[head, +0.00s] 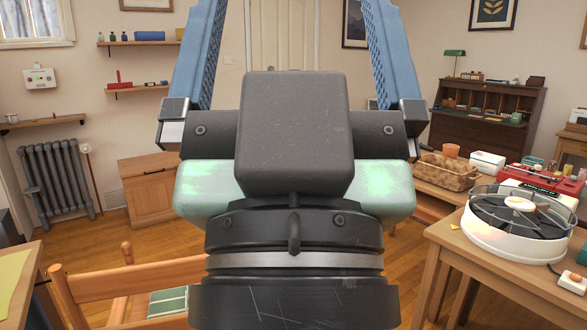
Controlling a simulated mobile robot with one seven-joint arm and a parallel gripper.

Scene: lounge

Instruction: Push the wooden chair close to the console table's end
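The wooden chair (130,280) shows at the lower left, with orange-brown rails and a rounded post top. The rest of it is cut off by the bottom edge or hidden behind my arm. My gripper (296,30) fills the middle of the view, pointing up, its two blue fingers wide apart with nothing between them. The fingertips run out of the top edge. The gripper hides much of the floor beyond. A wooden table (440,236) stands at the right; I cannot tell whether it is the console table. The chair and this table appear apart, on opposite sides of my arm.
A round white device (525,240) with a clear lid stands on the right table. Behind are a wicker basket (447,172) and a dark desk (480,133). A wooden cabinet (150,188) and radiator (57,180) line the left wall. Bare floor (165,240) shows beyond the chair.

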